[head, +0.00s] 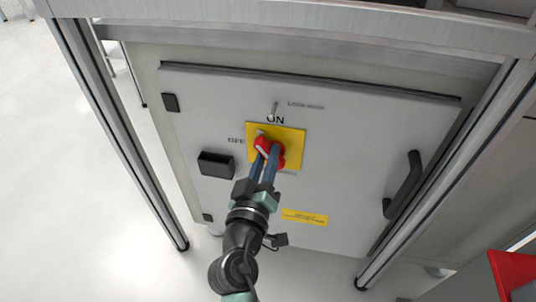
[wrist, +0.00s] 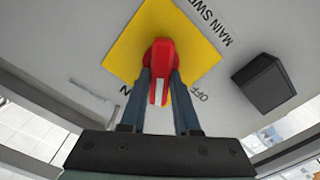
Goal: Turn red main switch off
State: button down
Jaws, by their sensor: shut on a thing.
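The red main switch (head: 264,143) is a rotary knob on a yellow plate (head: 294,138) on the grey cabinet door. ON is printed above the plate and OFF to its left. My gripper (head: 268,155) reaches up from below, its two blue-grey fingers shut on the knob. In the wrist view the red knob (wrist: 161,55) stands between the fingers (wrist: 161,78), one on each side. Its white stripe points between the ON and OFF labels. The fingers hide part of the knob in the head view.
A black box (head: 216,164) sticks out from the door left of the switch. A black door handle (head: 403,185) is at the right. Metal frame posts (head: 120,130) stand on both sides, with a rail above. The door around the plate is mostly flat.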

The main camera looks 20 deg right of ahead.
jog(key=n, duration=0.3)
jog(key=n+p, duration=0.1)
jog(key=n, duration=0.1)
jog(key=shift+w+a+f+n, duration=0.1)
jog(key=shift+a+f+n, duration=0.1)
jog(key=shift+n, duration=0.2)
jog(key=n, duration=0.1)
jog(key=n+p, duration=0.1)
jog(key=n, duration=0.1)
jog(key=n+p, duration=0.1)
jog(key=shift+f+n, duration=0.3)
jog(key=shift+n, duration=0.1)
jog(key=c, duration=0.6)
grip_release()
jog(key=shift+c, duration=0.2)
jog(key=p+v, duration=0.1)
jog(key=v, duration=1.2)
